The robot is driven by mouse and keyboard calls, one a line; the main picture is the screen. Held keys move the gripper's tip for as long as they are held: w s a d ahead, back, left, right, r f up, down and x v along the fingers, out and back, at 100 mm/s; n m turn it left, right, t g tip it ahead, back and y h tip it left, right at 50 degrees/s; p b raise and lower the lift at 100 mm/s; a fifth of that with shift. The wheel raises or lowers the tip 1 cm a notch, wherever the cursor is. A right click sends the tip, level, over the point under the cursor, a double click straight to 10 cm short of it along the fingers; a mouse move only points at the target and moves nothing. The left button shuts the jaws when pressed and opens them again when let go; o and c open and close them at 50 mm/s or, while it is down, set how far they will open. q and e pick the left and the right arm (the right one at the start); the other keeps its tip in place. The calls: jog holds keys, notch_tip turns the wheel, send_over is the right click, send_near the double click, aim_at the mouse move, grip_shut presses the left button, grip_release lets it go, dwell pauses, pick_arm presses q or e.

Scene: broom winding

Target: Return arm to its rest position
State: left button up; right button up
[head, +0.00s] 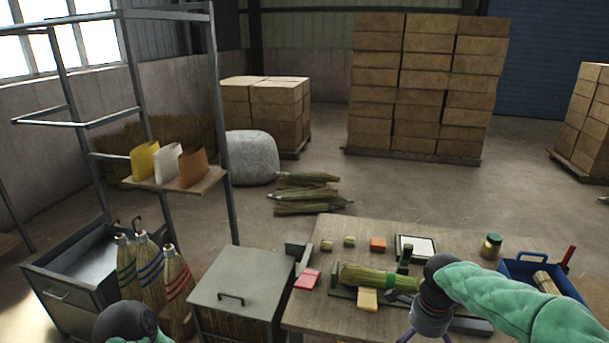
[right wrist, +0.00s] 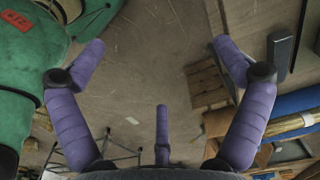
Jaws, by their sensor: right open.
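My right arm comes in from the right in a green sleeve, bent over the near right of the workbench (head: 340,235). Its purple-fingered gripper (head: 436,332) hangs at the bottom edge, partly cut off. In the right wrist view the right gripper (right wrist: 158,50) has its fingers spread wide, with nothing between them but floor. A straw bundle with a green band (head: 375,278) lies in a holder on the bench, just left of the right wrist. Of my left arm only a dark joint and a bit of green sleeve show at the bottom left; its gripper is out of frame.
A blue bin (head: 540,275) stands at the bench's right, near a jar (head: 491,246). A red block (head: 378,244) and a white-topped tray (head: 415,246) lie behind the bundle. A lidded metal box (head: 240,290), several brooms (head: 150,265) and a rack (head: 222,130) stand left.

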jog(key=s+a+f+n+y, duration=0.1)
jog(key=a+f+n, duration=0.35)
jog(key=f, duration=0.55)
jog(key=s+a+f+n+y, duration=0.15)
jog(key=a+f+n, duration=0.35)
jog(key=f, duration=0.5)
pick_arm(q)
jog(key=shift+w+f, duration=0.1)
jog(key=shift+w, duration=0.15)
pick_arm(e)
jog(key=s+a+f+n, duration=0.4)
jog(key=s+f, duration=0.2)
jog(key=s, duration=0.1)
jog(key=s+a+f+n+y, duration=0.1)
jog(key=s+a+f+n, duration=0.2)
jog(key=s+f, duration=0.4)
jog(key=shift+a+f+n, duration=0.3)
jog(key=shift+a+n, duration=0.05)
jog(key=shift+n, duration=0.1)
